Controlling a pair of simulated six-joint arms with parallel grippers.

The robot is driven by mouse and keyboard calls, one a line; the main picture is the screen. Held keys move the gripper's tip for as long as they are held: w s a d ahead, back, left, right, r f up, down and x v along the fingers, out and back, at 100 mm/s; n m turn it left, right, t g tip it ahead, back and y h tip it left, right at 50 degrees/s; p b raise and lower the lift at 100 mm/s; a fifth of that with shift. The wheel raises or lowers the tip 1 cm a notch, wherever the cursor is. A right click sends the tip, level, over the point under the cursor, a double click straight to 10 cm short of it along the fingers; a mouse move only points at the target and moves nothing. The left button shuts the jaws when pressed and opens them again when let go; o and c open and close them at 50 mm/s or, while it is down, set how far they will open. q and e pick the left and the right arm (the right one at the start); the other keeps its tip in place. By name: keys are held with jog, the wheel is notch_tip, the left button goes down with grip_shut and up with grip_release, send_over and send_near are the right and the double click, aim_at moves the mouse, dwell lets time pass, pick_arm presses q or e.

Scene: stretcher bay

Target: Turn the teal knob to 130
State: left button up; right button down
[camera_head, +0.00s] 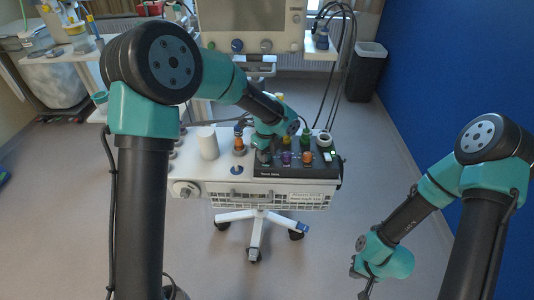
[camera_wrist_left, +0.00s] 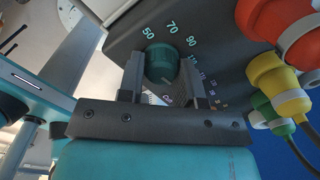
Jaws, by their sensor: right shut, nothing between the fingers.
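The teal knob (camera_wrist_left: 162,62) sits on a dark panel with pale dial figures; 50, 70 and 90 are readable beside it and the smaller ones further round are not. My left gripper (camera_wrist_left: 164,76) has one finger on each side of the knob, close against it, and looks shut on it. The knob's pointer mark is not clear. In the head view my left gripper (camera_head: 264,154) is at the left end of the dark control box (camera_head: 296,172) and hides the knob there. My right gripper (camera_head: 363,284) is shut and empty, low over the floor at the right.
The box stands on a white cart (camera_head: 215,172) with a white cylinder (camera_head: 208,143) to its left. Coloured connectors, including a red one (camera_wrist_left: 285,25) and a yellow one (camera_wrist_left: 270,75), stand close to my left gripper. A monitor (camera_head: 252,25) is behind.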

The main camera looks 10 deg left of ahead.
pick_arm(q)
jog(key=o, duration=0.5)
jog(key=shift+r, duration=0.15)
notch_tip(320, 180, up, 17)
jog(key=shift+r, duration=0.1)
dwell(0.4)
